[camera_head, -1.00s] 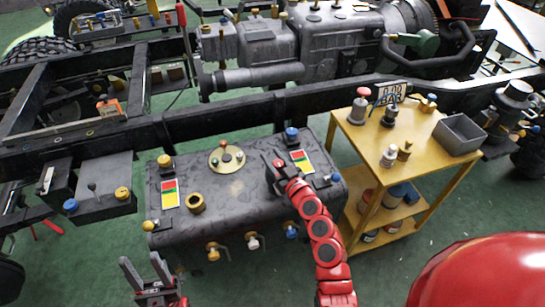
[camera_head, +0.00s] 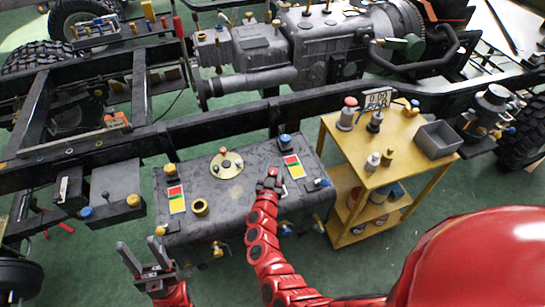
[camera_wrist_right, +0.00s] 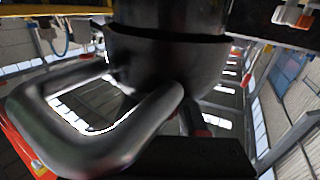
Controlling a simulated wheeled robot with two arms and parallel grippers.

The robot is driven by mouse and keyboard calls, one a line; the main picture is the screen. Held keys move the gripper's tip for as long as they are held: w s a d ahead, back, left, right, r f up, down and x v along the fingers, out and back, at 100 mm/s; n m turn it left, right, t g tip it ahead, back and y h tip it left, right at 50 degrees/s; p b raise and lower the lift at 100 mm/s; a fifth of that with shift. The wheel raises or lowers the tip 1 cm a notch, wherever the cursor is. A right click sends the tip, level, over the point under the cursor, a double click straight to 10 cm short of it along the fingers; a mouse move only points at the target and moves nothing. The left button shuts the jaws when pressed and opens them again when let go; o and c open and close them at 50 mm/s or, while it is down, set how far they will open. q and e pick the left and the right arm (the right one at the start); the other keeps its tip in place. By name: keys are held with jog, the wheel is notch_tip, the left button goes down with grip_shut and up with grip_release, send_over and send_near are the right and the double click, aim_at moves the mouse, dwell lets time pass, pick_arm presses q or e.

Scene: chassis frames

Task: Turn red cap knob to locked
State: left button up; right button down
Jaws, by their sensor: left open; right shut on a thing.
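A dark grey tank (camera_head: 238,192) lies in front of the chassis frame. My right gripper (camera_head: 270,180) is over the tank's right half, shut on the red cap knob (camera_head: 272,172), which is mostly covered. A red, yellow and green label (camera_head: 294,167) is just right of it; the knob's pointing direction cannot be read. The right wrist view shows a dark round body (camera_wrist_right: 168,50) and a grey looped bar (camera_wrist_right: 95,125) close up; I cannot tell which parts these are. My left gripper (camera_head: 142,247) is open and empty, in front of the tank's left end.
A blue-capped fitting (camera_head: 285,141) and a round brass plate (camera_head: 227,165) stand on the tank. A second coloured label (camera_head: 176,199) and a brass ring (camera_head: 200,208) are at its left. A yellow cart (camera_head: 345,142) with fittings and a grey bin (camera_head: 437,140) stands right.

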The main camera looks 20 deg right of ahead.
jog(key=shift+d+r+m+g+h, duration=0.1)
jog(key=shift+m+g+h, duration=0.35)
jog(key=shift+h, duration=0.25)
jog(key=shift+f+m+g+h+b, duration=0.25)
jog(key=shift+m+h+b, duration=0.1)
jog(key=shift+m+h, duration=0.15)
jog(key=m+g+h+b, duration=0.2)
jog(key=g+b, duration=0.1)
jog(key=b, duration=0.3)
jog(key=s+d+m+g+h+b, duration=0.1)
jog(key=m+g+h+b, duration=0.1)
jog(key=b, duration=0.3)
jog(key=s+m+g+h+b, duration=0.1)
jog(key=m+g+h+b, duration=0.1)
jog(key=b, duration=0.4)
jog(key=shift+d+f+m+g+h+b, duration=0.15)
jog(key=shift+f+m+g+h+b, duration=0.15)
jog(key=shift+m+g, duration=0.5)
jog(key=shift+s+d+r+g+b, duration=0.1)
jog(key=shift+r+g+b, duration=0.2)
jog(key=shift+g+b, duration=0.55)
jog(key=shift+c, duration=2.3)
grip_release()
jog(key=shift+d, duration=0.1)
jog(key=shift+r, duration=0.1)
jog(key=shift+a, duration=0.2)
